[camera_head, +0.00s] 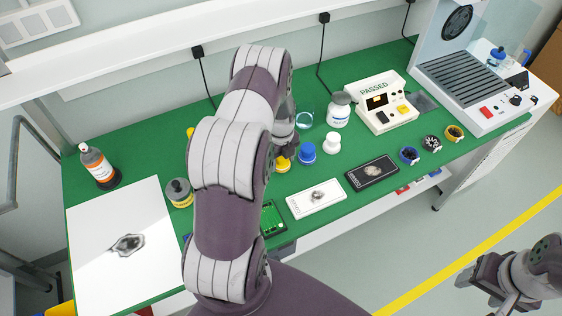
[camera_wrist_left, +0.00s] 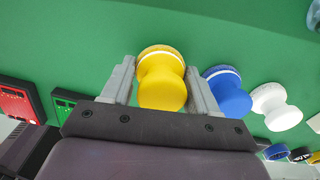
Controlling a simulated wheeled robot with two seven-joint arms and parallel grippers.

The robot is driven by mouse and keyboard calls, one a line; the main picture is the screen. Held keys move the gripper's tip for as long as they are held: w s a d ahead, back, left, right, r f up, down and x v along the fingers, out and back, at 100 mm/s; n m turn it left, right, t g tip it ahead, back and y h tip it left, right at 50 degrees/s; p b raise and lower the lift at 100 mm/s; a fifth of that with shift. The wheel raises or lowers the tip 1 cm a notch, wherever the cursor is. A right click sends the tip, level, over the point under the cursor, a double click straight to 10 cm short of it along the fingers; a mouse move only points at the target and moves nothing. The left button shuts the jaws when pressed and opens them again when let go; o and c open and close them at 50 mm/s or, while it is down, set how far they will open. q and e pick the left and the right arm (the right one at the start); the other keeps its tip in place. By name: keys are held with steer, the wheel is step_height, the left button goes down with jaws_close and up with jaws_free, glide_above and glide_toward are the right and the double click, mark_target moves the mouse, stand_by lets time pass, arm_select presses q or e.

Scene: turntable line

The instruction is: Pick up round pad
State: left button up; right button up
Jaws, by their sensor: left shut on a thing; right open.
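A yellow round pad (camera_wrist_left: 162,80) with a waisted body sits between the fingers of my left gripper (camera_wrist_left: 157,70), which is shut on it. In the head view the yellow pad (camera_head: 282,164) shows only in part beside my left arm, over the green bench. A blue round pad (camera_wrist_left: 228,92) and a white round pad (camera_wrist_left: 275,106) stand in a row to its right. The blue pad (camera_head: 307,153) and the white pad (camera_head: 332,143) also show in the head view. My right gripper (camera_head: 484,284) is open and empty, away from the bench at the lower right.
A white bottle (camera_head: 338,112) and a tester marked PASSED (camera_head: 380,103) stand behind the pads. White (camera_head: 316,199) and black (camera_head: 372,173) plates lie in front. Small dark-filled cups (camera_head: 409,155) stand at right, a brown bottle (camera_head: 98,167) at left.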

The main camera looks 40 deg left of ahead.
arm_select(q)
step_height(320, 180, up, 3)
steer(key=shift+s+d+f+b, duration=0.1)
steer(key=shift+d+b, duration=0.05)
steer(key=shift+b, duration=0.3)
steer(key=s+d+r+b, duration=0.1)
steer(key=s+d+r, duration=0.6)
steer(key=d, duration=0.1)
steer(key=shift+s+d+b, duration=0.2)
steer(key=shift+d+b, duration=0.1)
steer(key=shift+d, duration=0.1)
